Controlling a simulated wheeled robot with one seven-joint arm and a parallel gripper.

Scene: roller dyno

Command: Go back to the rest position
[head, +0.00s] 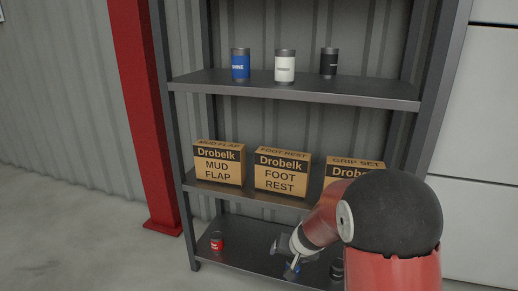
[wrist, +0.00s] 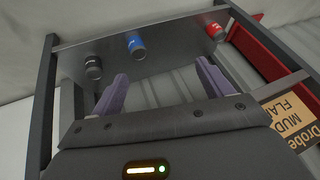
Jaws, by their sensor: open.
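My gripper (head: 292,264) is low in front of the bottom shelf (head: 243,253) in the head view, reached there by my red and black arm. In the wrist view my gripper (wrist: 161,69) shows two purple fingers spread wide with nothing between them. Beyond the fingers stand a black can (wrist: 93,67), a blue can (wrist: 135,42) and a red can (wrist: 215,32), all apart from the fingers. In the head view the red can (head: 217,241) stands at the left of the bottom shelf. The black can (head: 337,268) is partly hidden by my arm.
The middle shelf (head: 235,193) holds boxes marked mud flap (head: 218,165), foot rest (head: 282,173) and grip set (head: 350,168), the last partly behind my arm. The top shelf (head: 300,91) holds blue, white and black cans. A red post (head: 146,115) stands left; the left floor is clear.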

